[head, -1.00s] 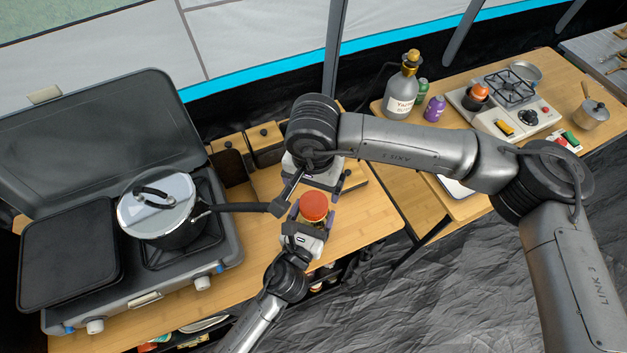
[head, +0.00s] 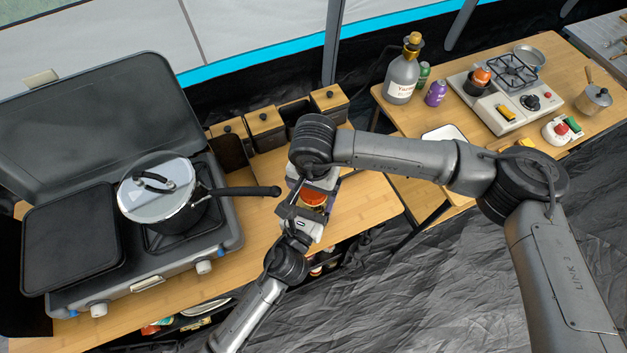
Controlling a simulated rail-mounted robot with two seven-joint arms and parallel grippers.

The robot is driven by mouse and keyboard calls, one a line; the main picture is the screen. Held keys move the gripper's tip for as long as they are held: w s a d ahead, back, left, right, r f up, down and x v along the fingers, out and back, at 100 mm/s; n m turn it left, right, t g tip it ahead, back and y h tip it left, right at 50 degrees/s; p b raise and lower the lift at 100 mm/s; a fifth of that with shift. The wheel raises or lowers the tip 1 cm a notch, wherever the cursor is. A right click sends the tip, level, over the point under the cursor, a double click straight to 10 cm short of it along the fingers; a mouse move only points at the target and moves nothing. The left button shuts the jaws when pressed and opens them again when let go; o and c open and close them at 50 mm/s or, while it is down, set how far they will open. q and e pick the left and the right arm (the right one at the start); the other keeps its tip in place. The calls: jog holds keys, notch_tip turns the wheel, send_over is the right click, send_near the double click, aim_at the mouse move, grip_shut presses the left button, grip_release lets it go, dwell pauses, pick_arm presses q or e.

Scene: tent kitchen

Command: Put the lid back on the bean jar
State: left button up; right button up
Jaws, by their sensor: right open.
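The bean jar's orange-red lid (head: 313,197) shows at the top of the jar, between my two grippers near the front edge of the left counter. The jar body is mostly hidden, and I cannot tell how firmly the lid sits. My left gripper (head: 304,213) comes from below with its fingers on both sides of the jar and appears shut on it. My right gripper (head: 316,186) is open right above the lid, partly covering it. I cannot tell whether its fingers touch the lid.
A camping stove (head: 235,225) with a lidded pot (head: 160,190) stands at left, its handle (head: 245,191) pointing toward my grippers. Wooden canisters (head: 265,128) line the counter's back. The right table (head: 415,125) holds a bottle (head: 402,75) and a burner (head: 510,90). A gap separates the counters.

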jog(key=c, duration=0.9)
jog(key=o, duration=1.1)
jog(key=shift+c, duration=0.2)
notch_tip(320, 180, up, 12)
pick_arm(q)
jog(key=o, duration=1.7)
